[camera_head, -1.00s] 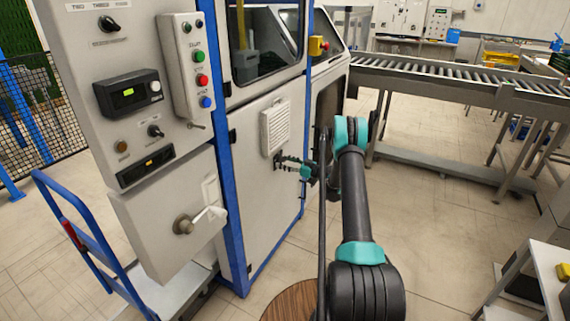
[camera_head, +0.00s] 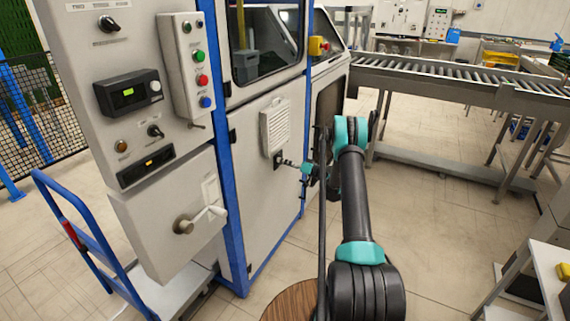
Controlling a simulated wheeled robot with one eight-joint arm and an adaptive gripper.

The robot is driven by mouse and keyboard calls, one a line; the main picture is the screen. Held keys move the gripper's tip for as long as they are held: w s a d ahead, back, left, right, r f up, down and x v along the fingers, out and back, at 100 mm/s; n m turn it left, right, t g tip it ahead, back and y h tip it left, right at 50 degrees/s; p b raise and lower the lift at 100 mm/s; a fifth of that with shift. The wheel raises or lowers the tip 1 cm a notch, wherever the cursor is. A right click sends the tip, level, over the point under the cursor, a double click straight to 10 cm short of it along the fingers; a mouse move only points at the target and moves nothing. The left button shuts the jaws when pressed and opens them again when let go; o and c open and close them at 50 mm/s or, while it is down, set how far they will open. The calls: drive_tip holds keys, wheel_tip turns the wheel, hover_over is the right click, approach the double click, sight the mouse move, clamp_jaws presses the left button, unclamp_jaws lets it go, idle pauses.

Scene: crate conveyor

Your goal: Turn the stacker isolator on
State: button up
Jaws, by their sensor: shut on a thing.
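My gripper (camera_head: 290,163), with dark fingers and teal parts, is at the machine's front panel, just below the white louvred vent. It appears shut on a small dark handle (camera_head: 278,158) on that panel; the fingers hide most of it. I cannot read a label that marks the stacker isolator.
A control panel (camera_head: 85,60) with knobs, displays and coloured buttons stands at left. A blue-handled cart (camera_head: 88,245) is at lower left. A roller conveyor (camera_head: 450,83) runs across the right. Floor is open between the machine and the conveyor.

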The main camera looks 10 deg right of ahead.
drive_tip(key=shift+m, duration=4.9)
drive_tip(key=shift+d, duration=0.1)
drive_tip(key=o, duration=1.2)
drive_tip(key=shift+c, duration=0.2)
drive_tip(key=v, duration=1.2)
